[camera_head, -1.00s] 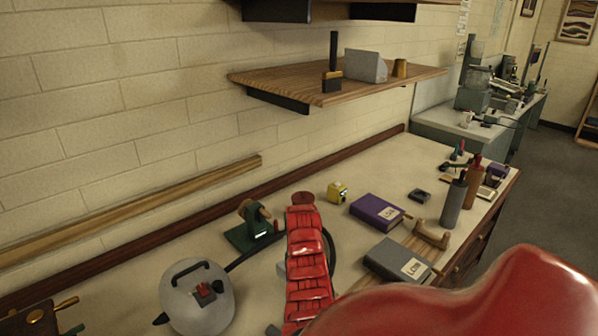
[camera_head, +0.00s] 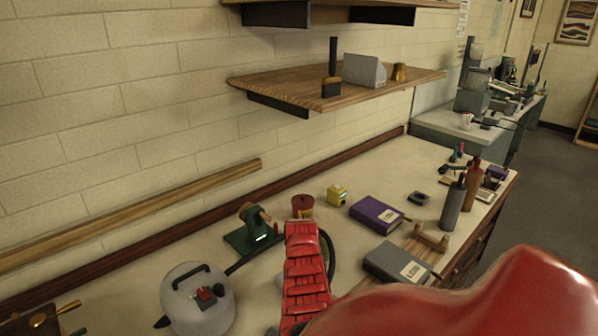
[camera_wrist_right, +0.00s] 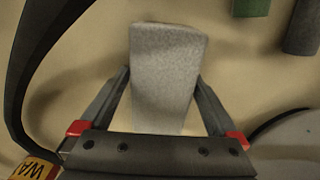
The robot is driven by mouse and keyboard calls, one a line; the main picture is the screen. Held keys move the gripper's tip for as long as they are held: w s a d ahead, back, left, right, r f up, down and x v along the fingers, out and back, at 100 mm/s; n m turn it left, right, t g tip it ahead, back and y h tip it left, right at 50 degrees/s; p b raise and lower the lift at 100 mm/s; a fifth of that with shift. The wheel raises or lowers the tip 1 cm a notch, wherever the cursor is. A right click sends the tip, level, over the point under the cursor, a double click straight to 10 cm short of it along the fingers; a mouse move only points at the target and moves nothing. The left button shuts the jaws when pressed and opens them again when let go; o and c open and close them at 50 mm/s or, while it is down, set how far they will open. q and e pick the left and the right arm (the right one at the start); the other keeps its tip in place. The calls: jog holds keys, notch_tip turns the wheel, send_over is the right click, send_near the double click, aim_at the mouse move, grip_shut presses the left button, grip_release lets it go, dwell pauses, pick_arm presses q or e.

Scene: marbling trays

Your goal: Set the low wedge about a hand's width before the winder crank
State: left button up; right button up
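A grey, speckled block, seemingly the low wedge (camera_wrist_right: 165,75), stands out between the fingers of my right gripper (camera_wrist_right: 163,85) in the right wrist view. Both fingertips press against its sides, and pale table surface shows behind it. The winder (camera_head: 248,238), green with a brownish round part, sits on the bench left of my red arm. A green part (camera_wrist_right: 251,6) and a dark part, probably of it, show at the wrist view's top right. My left gripper is not in view.
A round grey lidded pot (camera_head: 197,300) stands left of my arm. A red tin (camera_head: 303,206) and a black hose (camera_head: 330,255) are close behind it. A grey block (camera_head: 364,70) sits on the shelf.

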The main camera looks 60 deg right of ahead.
jog(key=shift+r, duration=0.1)
jog(key=shift+r, duration=0.15)
jog(key=shift+d+r, duration=0.1)
jog(key=shift+r, duration=0.15)
notch_tip(320, 180, up, 8)
jog(key=shift+w+r+b, duration=0.1)
jog(key=shift+r+b, duration=0.1)
jog(key=shift+b, duration=0.7)
jog(key=shift+r+p, duration=0.55)
jog(key=shift+r, duration=0.25)
jog(key=shift+r+p, duration=0.3)
jog(key=shift+r, duration=0.4)
